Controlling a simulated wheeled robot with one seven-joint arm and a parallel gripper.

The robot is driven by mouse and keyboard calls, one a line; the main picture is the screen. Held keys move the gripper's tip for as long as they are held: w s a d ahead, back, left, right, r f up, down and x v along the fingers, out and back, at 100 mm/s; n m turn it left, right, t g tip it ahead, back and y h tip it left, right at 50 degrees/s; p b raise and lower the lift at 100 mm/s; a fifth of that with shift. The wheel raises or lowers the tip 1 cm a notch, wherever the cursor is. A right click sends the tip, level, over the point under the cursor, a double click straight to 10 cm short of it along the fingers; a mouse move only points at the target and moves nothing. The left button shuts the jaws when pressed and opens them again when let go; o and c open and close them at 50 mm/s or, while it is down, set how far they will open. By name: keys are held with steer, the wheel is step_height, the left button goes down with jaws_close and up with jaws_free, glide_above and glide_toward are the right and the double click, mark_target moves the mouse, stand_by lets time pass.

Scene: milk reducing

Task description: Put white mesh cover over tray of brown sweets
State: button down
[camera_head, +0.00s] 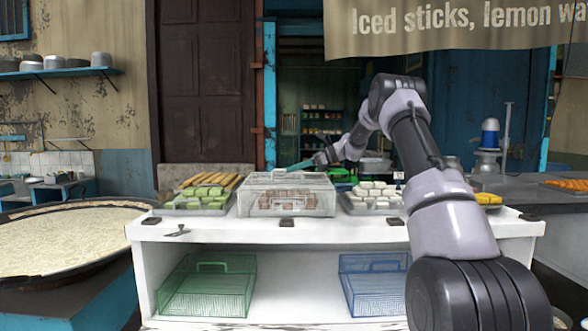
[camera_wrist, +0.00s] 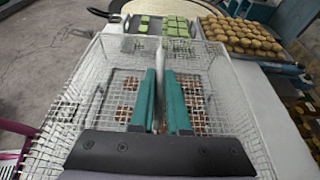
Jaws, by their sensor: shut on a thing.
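A white mesh cover (camera_head: 257,182) stands over the tray of brown sweets (camera_head: 288,203) in the middle of the white counter. In the wrist view the white mesh cover (camera_wrist: 92,75) fills the middle, with the brown sweets (camera_wrist: 128,84) visible through its mesh. My gripper (camera_head: 318,160) is at the cover's top from the right side. In the wrist view my gripper (camera_wrist: 160,75) has its two green fingers shut on the cover's handle (camera_wrist: 146,48). Whether the cover's lower rim rests on the counter is hard to tell.
A tray of green sweets (camera_head: 205,197) stands left of the cover, with yellow sticks (camera_head: 212,180) behind. A tray of white sweets (camera_head: 375,196) stands to the right. A green mesh cover (camera_head: 207,290) and a blue mesh cover (camera_head: 375,285) lie on the shelf below. A wide milk pan (camera_head: 60,235) is at left.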

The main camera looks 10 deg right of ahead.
steer(key=shift+f, duration=0.2)
stand_by(0.5)
steer(key=c, duration=0.8)
jaws_free()
